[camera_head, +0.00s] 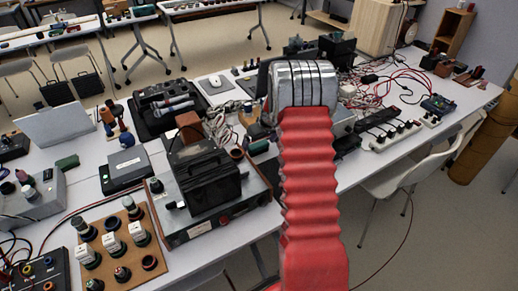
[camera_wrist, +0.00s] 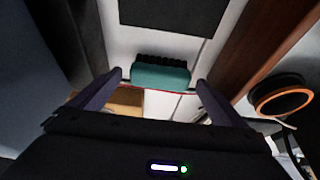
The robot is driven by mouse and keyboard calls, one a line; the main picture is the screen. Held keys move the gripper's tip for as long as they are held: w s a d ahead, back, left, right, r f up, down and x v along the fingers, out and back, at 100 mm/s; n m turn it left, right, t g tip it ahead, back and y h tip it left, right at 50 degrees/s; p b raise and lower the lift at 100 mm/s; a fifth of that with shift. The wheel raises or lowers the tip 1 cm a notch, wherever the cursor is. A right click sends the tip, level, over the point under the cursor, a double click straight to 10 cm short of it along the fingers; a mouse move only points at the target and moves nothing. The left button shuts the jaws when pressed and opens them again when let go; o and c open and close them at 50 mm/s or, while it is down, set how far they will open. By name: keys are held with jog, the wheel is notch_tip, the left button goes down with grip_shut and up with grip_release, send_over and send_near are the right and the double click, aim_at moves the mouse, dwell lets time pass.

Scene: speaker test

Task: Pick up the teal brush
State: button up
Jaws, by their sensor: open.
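The teal brush (camera_wrist: 160,77) with black bristles lies on a pale surface in the wrist view, bristles toward the top of the picture. My gripper (camera_wrist: 160,82) is open, with one dark finger on each side of the brush. The brush appears between the fingertips or just beyond them; I cannot tell the exact depth, and the fingers are not closed on it. In the head view a small teal item (camera_head: 258,147) beside my red arm may be this brush. My gripper is hidden there behind the arm.
In the wrist view, a brown wooden edge (camera_wrist: 262,40) and a black round thing with an orange ring (camera_wrist: 281,98) stand at right. A dark flat panel (camera_wrist: 172,12) lies above the brush. In the head view, the white table is crowded with devices (camera_head: 205,185) and red cables (camera_head: 400,82).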

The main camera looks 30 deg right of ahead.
aim_at(258, 144)
jog(key=shift+x, duration=0.95)
jog(key=shift+c, duration=0.7)
jog(key=c, duration=1)
jog(key=shift+r, duration=0.1)
notch_tip(258, 144, up, 10)
